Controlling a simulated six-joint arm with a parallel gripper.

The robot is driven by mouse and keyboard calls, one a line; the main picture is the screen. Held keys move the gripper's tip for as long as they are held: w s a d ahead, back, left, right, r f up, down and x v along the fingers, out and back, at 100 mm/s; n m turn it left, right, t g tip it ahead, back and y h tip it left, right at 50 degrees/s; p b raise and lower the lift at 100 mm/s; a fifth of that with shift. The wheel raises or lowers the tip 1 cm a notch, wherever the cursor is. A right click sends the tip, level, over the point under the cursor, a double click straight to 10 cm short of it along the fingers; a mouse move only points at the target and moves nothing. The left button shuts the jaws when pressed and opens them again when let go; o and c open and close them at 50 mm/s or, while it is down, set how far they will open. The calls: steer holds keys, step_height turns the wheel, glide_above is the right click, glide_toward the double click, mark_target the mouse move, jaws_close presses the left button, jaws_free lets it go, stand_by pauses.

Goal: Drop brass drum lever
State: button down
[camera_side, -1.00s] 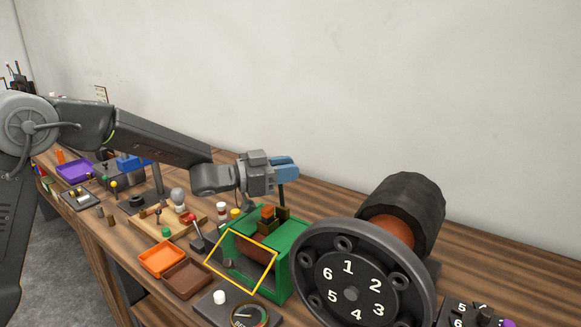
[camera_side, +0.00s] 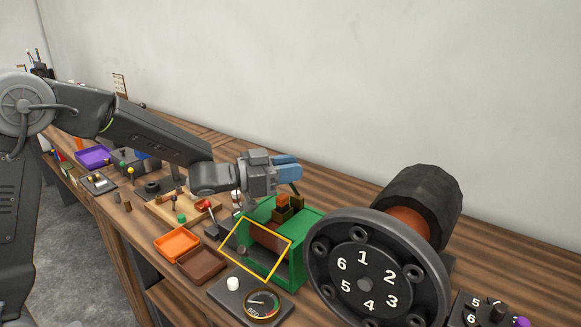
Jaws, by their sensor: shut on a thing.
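My gripper (camera_side: 287,170), with blue fingers, is above the back of a green housing (camera_side: 303,255). It is shut on the top of a thin dark lever (camera_side: 296,189), which leans down to the right below the fingers. The lever's foot is close to the brown and orange blocks (camera_side: 283,205) on top of the housing; whether it joins them is hard to tell. The lever looks dark here, and I cannot make out brass. A reddish-brown drum (camera_side: 268,236) shows inside the housing, behind a yellow frame (camera_side: 232,235).
A large numbered wheel (camera_side: 365,283) with a black drum (camera_side: 425,197) stands close on the right. An orange tray (camera_side: 177,243), a brown tray (camera_side: 203,264) and a gauge (camera_side: 263,306) sit in front. Bare table lies behind the housing.

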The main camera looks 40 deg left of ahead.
steer(key=shift+s+d+r, duration=0.15)
steer(key=shift+d+r, duration=0.05)
steer(key=shift+d, duration=0.05)
steer(key=c, duration=1.3)
jaws_free()
steer(key=o, duration=0.4)
steer(key=shift+a+f, duration=0.1)
steer(key=shift+c, duration=0.2)
steer(key=v, duration=1.3)
steer(key=shift+s+a, duration=0.25)
steer(key=shift+a, duration=0.1)
